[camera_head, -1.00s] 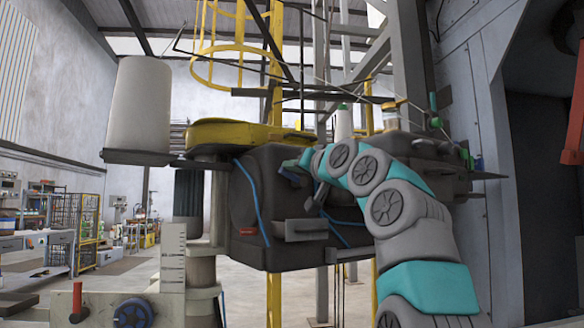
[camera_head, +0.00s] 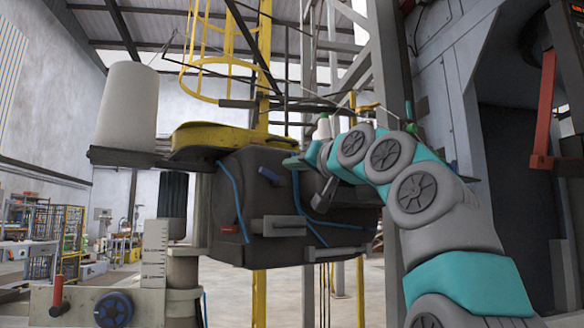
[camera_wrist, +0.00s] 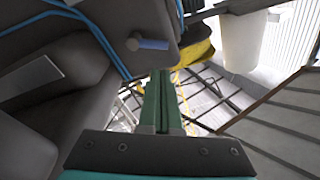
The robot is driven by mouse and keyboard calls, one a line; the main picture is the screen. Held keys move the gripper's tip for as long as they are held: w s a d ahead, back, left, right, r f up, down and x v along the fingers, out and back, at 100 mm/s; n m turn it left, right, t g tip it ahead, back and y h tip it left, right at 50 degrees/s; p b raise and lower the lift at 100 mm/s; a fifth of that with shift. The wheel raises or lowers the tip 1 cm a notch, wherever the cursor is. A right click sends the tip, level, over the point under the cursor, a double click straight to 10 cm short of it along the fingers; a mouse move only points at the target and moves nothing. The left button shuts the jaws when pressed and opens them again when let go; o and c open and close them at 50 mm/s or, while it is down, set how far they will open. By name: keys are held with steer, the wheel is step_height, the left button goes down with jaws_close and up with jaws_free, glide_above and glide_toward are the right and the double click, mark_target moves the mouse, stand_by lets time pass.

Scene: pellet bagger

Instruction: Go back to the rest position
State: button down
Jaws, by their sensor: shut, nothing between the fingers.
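My gripper (camera_wrist: 162,100) shows in the wrist view as two green fingers closed together, with nothing between them. In the head view my gripper (camera_head: 292,163) is small, at the end of my grey and teal arm, in front of the dark machine head (camera_head: 255,190). In the wrist view the dark machine body (camera_wrist: 60,110) fills the left side, beside the fingers. I cannot tell from these frames whether the fingers touch it.
A white thread cone (camera_head: 127,108) stands on a dark plate at the left. A yellow cover (camera_head: 222,134) tops the machine. A blue-tipped lever (camera_head: 270,175) sticks out from its front. A grey wall cabinet (camera_head: 450,100) stands at the right.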

stand_by(0.3)
steer(key=s+d+f+m+g+h+p, duration=0.1)
steer(key=s+d+f+g+h+p, duration=0.15)
steer(key=f, duration=0.85)
steer(key=s+d+f+g+h+p, duration=0.1)
steer(key=s+d+f+g+h, duration=0.15)
steer(key=f, duration=0.75)
steer(key=s+d+f+m+g+h+p, duration=0.1)
steer(key=s+d+f+g+h+p, duration=0.2)
steer(key=f, duration=0.8)
steer(key=s+d+f+g+h+p, duration=0.1)
steer(key=s+d+f+g, duration=0.2)
steer(key=s+f, duration=0.5)
steer(key=s+d+f+g+h+p, duration=0.1)
steer(key=s+d+f+g, duration=0.2)
steer(key=s, duration=1.2)
steer(key=s+d+f+g+h+p, duration=0.1)
steer(key=s+d+f+g, duration=0.2)
steer(key=s+f, duration=0.9)
steer(key=d+f, duration=0.2)
steer(key=d, duration=0.1)
steer(key=shift+d+m+h, duration=0.3)
steer(key=shift+d, duration=0.05)
